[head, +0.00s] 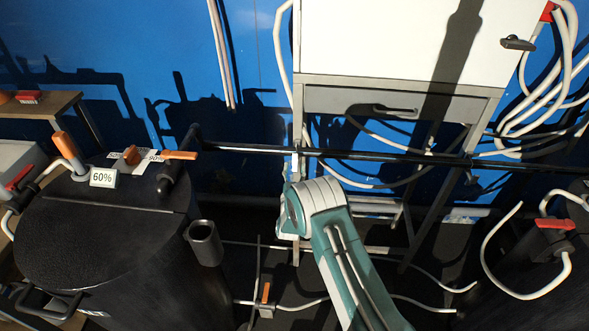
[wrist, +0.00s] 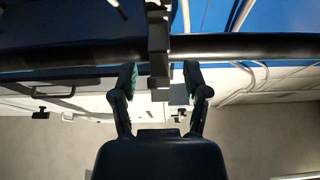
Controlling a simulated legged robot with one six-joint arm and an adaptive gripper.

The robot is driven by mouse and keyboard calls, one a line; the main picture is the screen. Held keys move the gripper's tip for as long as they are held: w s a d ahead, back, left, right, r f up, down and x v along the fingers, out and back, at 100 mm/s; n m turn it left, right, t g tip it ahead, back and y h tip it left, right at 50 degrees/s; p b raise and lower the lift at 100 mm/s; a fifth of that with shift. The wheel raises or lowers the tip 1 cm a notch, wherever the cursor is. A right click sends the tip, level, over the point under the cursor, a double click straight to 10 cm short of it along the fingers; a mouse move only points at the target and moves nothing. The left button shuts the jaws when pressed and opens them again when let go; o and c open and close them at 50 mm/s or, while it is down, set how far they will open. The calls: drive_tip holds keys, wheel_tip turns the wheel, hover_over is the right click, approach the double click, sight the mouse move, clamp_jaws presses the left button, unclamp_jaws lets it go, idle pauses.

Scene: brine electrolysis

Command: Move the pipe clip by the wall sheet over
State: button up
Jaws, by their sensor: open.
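My gripper (wrist: 160,82) is open in the wrist view, with one finger on each side of a narrow dark and grey clip-like piece (wrist: 158,68). This piece crosses the black pipe (wrist: 250,46), and I take it to be the pipe clip. Gaps show between it and both fingers. The fingertips are close to the pipe's edge; I cannot tell whether they touch it. In the head view the black pipe (head: 400,156) runs across in front of the blue wall, and my arm reaches up to it near the middle. My gripper's fingers are hidden there. I cannot clearly pick out the wall sheet.
A white cabinet (head: 390,35) on a grey frame stands behind the pipe. A dark tank (head: 110,245) with orange-handled valves and a 60% label (head: 103,178) is at left. White hoses (head: 555,90) hang at right, near another dark tank with a red valve handle (head: 556,224).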

clamp_jaws()
